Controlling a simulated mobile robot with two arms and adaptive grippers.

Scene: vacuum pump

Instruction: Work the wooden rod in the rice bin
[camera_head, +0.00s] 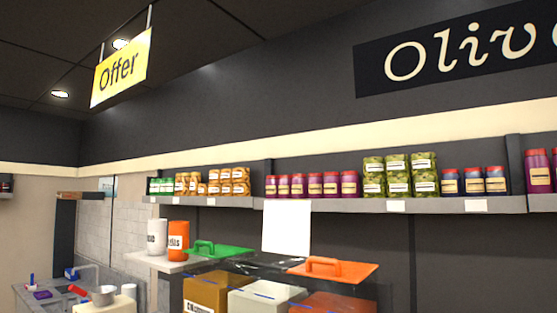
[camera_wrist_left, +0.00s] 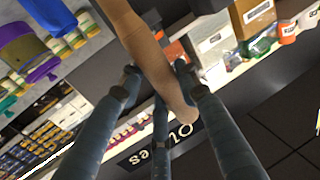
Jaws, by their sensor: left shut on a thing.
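The wooden rod (camera_wrist_left: 151,58) is a brown, round-ended stick that crosses the left wrist view from the top to just below the middle. My left gripper (camera_wrist_left: 158,80) has its dark fingers closed around the rod. In the head view, a pale bin (camera_head: 258,301) stands between a brown bin and a red one; it looks like the rice bin, but its label is not readable. It also shows behind the rod in the left wrist view (camera_wrist_left: 207,42). The rod appears apart from the bins. Neither gripper shows in the head view.
The brown bin (camera_head: 211,290) has a green lid (camera_head: 222,252), and the red bin (camera_head: 335,304) has an orange lid (camera_head: 335,271). White (camera_head: 157,237) and orange (camera_head: 178,240) jars stand at their left. A long shelf (camera_head: 228,202) of jars runs above.

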